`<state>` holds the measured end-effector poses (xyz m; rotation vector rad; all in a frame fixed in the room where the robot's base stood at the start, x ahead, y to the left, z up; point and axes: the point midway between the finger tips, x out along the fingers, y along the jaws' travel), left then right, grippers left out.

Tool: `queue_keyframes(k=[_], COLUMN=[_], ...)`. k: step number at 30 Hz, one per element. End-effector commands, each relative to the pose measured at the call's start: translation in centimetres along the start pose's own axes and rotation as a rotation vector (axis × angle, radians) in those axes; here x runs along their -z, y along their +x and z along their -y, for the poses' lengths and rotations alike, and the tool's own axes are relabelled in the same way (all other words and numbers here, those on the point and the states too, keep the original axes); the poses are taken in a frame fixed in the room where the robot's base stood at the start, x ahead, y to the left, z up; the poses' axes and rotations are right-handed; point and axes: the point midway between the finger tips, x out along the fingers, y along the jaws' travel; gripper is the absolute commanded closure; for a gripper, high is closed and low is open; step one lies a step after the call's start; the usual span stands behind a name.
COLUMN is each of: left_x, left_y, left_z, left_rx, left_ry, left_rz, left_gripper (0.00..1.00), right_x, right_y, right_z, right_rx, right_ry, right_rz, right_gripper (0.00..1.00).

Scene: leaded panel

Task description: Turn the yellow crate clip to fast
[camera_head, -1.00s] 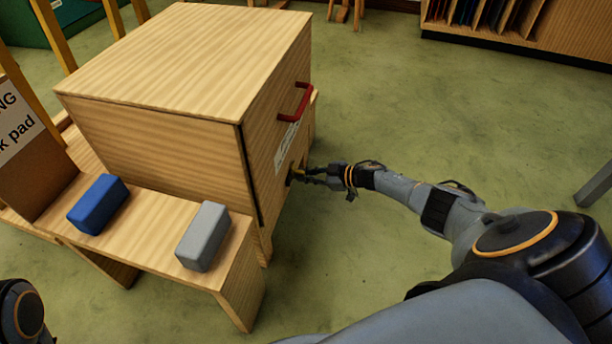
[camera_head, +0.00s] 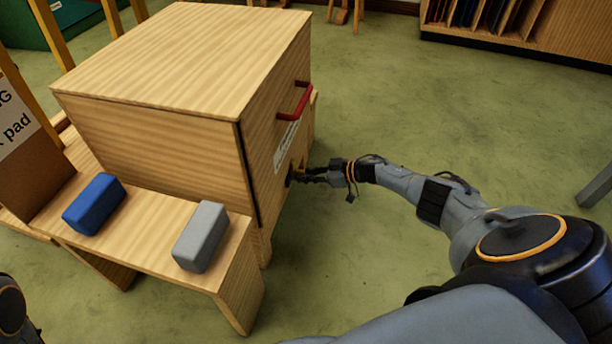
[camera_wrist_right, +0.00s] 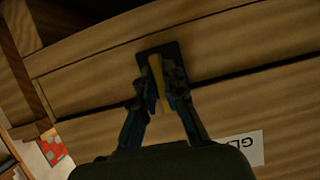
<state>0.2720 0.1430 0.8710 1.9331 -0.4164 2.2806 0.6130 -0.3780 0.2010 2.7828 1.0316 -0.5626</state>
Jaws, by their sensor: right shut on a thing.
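The wooden crate (camera_head: 190,60) stands on a wooden bench, with a red handle (camera_head: 296,101) and a white label (camera_head: 286,146) on its right face. The yellow clip (camera_wrist_right: 158,80) shows in the right wrist view, on a dark plate (camera_wrist_right: 172,52) that lies across the seam between two boards. My right gripper (camera_wrist_right: 163,98) is shut on the clip, a finger on either side of it. In the head view my right gripper (camera_head: 300,177) reaches the lower part of the crate's right face, and the clip is mostly hidden there. My left gripper does not show.
A blue block (camera_head: 93,204) and a grey block (camera_head: 201,237) lie on the bench's front ledge (camera_head: 148,235). A cardboard sign stands at the left. Open green floor (camera_head: 400,110) lies to the right of the crate. A rack stands at the back right.

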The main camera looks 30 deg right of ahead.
Motion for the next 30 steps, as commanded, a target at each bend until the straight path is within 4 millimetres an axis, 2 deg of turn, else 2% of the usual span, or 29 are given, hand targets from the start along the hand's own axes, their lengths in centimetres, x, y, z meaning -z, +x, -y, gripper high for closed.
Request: queue_keyframes(k=[1,2,4,5,17,23,30], left_x=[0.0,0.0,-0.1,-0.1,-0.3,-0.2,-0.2], left_y=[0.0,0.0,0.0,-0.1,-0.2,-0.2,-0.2], left_z=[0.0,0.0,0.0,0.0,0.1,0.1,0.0], left_rx=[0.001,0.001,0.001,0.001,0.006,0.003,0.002], left_ry=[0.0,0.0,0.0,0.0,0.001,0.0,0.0], left_rz=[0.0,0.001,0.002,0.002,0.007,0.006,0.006], left_gripper=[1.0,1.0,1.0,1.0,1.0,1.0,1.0], right_x=[0.0,0.0,0.0,0.0,-0.1,-0.1,-0.1], right_y=[0.0,0.0,0.0,0.0,-0.6,-3.1,-8.4], right_z=[0.0,0.0,0.0,0.0,-0.1,0.0,0.0], right_rx=[-0.001,-0.001,-0.001,-0.001,-0.001,-0.001,-0.001], right_ry=[0.002,0.002,0.002,0.002,-0.001,-0.001,0.0], right_rz=[-0.001,-0.001,-0.001,-0.001,0.0,0.003,0.003], right_gripper=[1.0,0.83,0.69,0.66,0.66,0.66,0.66])
